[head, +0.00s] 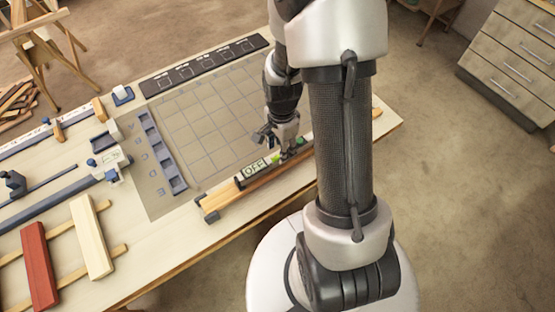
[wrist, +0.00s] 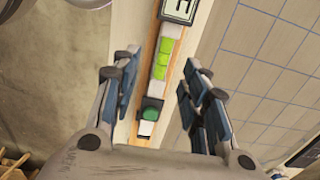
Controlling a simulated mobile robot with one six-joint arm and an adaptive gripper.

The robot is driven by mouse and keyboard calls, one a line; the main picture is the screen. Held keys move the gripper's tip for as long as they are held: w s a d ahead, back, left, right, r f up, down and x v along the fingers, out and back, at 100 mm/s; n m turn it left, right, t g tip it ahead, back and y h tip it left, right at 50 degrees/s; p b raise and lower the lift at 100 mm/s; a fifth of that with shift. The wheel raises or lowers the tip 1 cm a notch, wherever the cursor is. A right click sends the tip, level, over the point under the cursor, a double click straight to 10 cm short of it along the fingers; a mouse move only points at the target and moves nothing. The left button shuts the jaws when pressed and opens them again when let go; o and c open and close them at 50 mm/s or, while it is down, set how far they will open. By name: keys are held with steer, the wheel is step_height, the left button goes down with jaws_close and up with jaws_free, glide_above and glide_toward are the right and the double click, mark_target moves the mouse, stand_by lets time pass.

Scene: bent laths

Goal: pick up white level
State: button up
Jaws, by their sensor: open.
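The white level (head: 243,182) lies along the wooden rail at the table's near edge, with a display reading OFF. In the wrist view the level (wrist: 171,31) shows its dark-framed display at the top, bright green vials in the middle and a green round button near its lower end. My gripper (head: 277,145) is over the level's right part, which it partly hides in the head view. In the wrist view my gripper (wrist: 162,90) is open and empty, one finger on each side of the level. Contact with the level cannot be told.
The wooden rail (head: 212,204) runs along the table edge. A gridded board (head: 205,118) lies behind it, with a blue-grey slotted strip (head: 160,150) at its left. Red (head: 38,265) and pale (head: 92,238) laths lie at the left. A drawer cabinet (head: 513,60) stands far right.

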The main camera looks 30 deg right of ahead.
mark_target(278, 156)
steer(key=f, duration=0.1)
steer(key=f+b, duration=0.1)
steer(key=f, duration=0.3)
steer(key=shift+w+a+f+b, duration=0.15)
steer(key=shift+a+f+b, duration=0.05)
steer(key=shift+a+b, duration=0.15)
steer(key=shift+c, duration=0.3)
jaws_close()
